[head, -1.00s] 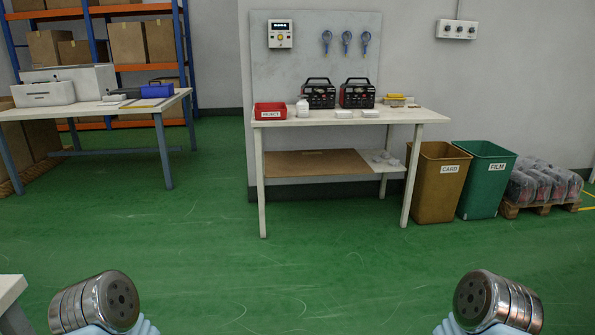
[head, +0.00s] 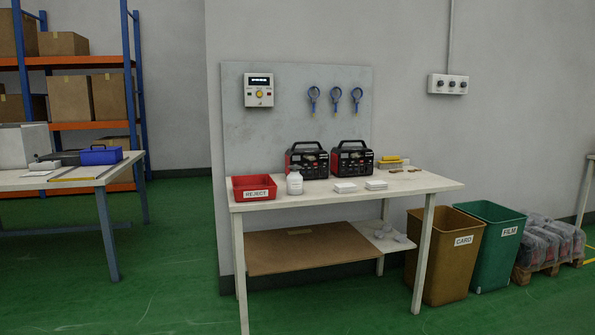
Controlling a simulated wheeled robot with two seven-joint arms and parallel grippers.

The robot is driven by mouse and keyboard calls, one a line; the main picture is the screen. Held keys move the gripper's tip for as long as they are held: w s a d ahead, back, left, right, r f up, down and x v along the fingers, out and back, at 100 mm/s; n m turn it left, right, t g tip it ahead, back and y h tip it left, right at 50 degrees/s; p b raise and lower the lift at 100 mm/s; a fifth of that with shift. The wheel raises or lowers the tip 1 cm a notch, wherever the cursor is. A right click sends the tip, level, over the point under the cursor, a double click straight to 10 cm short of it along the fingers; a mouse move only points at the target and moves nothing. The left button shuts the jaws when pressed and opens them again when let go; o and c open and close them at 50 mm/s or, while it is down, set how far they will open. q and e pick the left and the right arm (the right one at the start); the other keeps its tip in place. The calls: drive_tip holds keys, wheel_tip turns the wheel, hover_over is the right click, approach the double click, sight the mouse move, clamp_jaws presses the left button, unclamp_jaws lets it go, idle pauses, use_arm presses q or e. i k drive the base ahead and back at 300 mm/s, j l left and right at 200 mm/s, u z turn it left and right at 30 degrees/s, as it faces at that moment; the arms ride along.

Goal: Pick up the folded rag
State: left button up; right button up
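I cannot clearly make out a folded rag. Two small flat white stacks, a left one (head: 345,187) and a right one (head: 376,184), lie near the front of the white workbench (head: 420,182). They are too small to tell whether either is cloth. A yellow item (head: 391,160) sits at the back right of the bench, and its material is unclear too. Neither of my grippers is in view.
On the bench stand a red REJECT bin (head: 254,187), a white bottle (head: 294,183) and two black power stations (head: 307,160). A brown CARD bin (head: 443,260) and green FILM bin (head: 495,245) stand right of it. Green floor (head: 175,290) lies open at front left.

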sight(342, 187)
drive_tip(key=i+l+u, duration=0.15)
drive_tip(key=i+l, duration=0.2)
drive_tip(key=i+l+u, duration=0.2)
drive_tip(key=l, duration=0.3)
drive_tip(key=i, duration=0.1)
